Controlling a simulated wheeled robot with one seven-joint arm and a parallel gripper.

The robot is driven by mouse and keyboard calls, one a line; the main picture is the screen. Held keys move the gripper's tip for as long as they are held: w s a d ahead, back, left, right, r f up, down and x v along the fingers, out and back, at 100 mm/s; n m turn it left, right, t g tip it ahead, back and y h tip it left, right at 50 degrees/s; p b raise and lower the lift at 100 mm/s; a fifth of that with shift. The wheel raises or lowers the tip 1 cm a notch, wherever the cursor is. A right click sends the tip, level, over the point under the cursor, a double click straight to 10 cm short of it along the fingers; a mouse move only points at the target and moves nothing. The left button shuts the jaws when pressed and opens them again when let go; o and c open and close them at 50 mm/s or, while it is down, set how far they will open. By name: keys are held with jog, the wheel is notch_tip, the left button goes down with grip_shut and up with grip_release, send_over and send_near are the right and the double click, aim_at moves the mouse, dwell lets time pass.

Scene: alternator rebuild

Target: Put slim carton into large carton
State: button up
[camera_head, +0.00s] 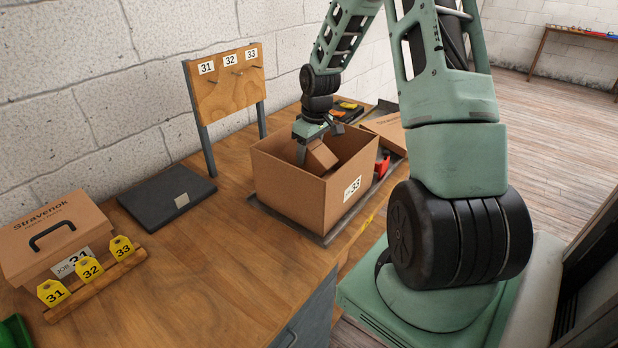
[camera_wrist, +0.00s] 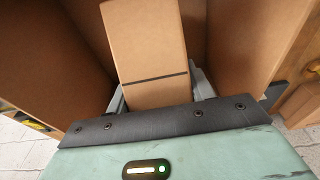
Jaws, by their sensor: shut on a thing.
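The large carton (camera_head: 285,188) is an open brown box with a "33" label, standing on a dark tray on the workbench. My gripper (camera_head: 302,153) reaches down into its opening from above. It is shut on the slim carton (camera_head: 321,157), a small brown box that sits tilted inside the large carton's opening, its upper part near rim height. In the wrist view the slim carton (camera_wrist: 148,45) with a dark stripe lies between the fingers, with the large carton's walls (camera_wrist: 50,60) around it. The slim carton's lower end and any contact with the large carton's floor are hidden.
A closed "Stravenok" carton (camera_head: 50,232) with a handle stands at left behind yellow number tags (camera_head: 88,268). A dark flat case (camera_head: 167,196) and a peg board (camera_head: 226,80) are nearby. Another carton (camera_head: 388,130) and a red item (camera_head: 382,165) lie behind the large carton.

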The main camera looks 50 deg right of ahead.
aim_at(309, 170)
jog(key=shift+f+p, duration=0.55)
jog(key=shift+f, duration=2.75)
jog(key=shift+f, duration=0.15)
jog(key=o, duration=1.3)
